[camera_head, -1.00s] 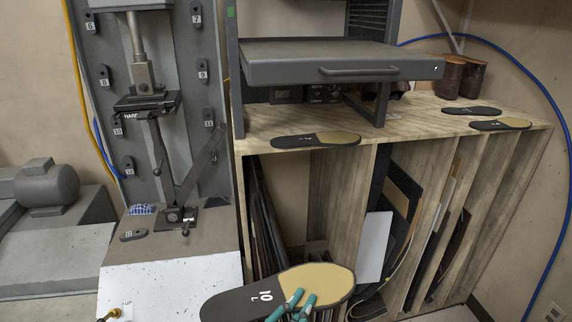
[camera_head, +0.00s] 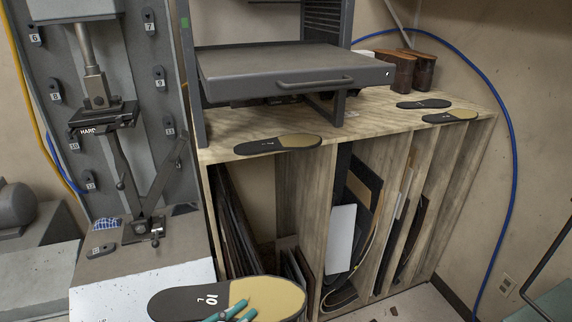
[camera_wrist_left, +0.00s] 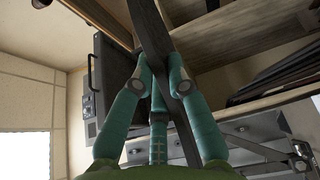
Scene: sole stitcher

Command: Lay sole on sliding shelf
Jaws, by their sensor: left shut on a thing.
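The sole is held in the air, low in the head view, in front of the wooden rack. In the left wrist view, the green fingers (camera_wrist_left: 160,85) pinch the sole (camera_wrist_left: 150,28), seen edge-on as a dark strip. The grey sliding shelf (camera_head: 250,66) with a front handle is above and beyond the sole, well apart from it. Its top looks bare. My right gripper is not in view.
A wooden rack (camera_head: 380,122) with upright sheets below stands under the shelf. A press (camera_head: 93,85) stands at left. Clear air lies before the shelf.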

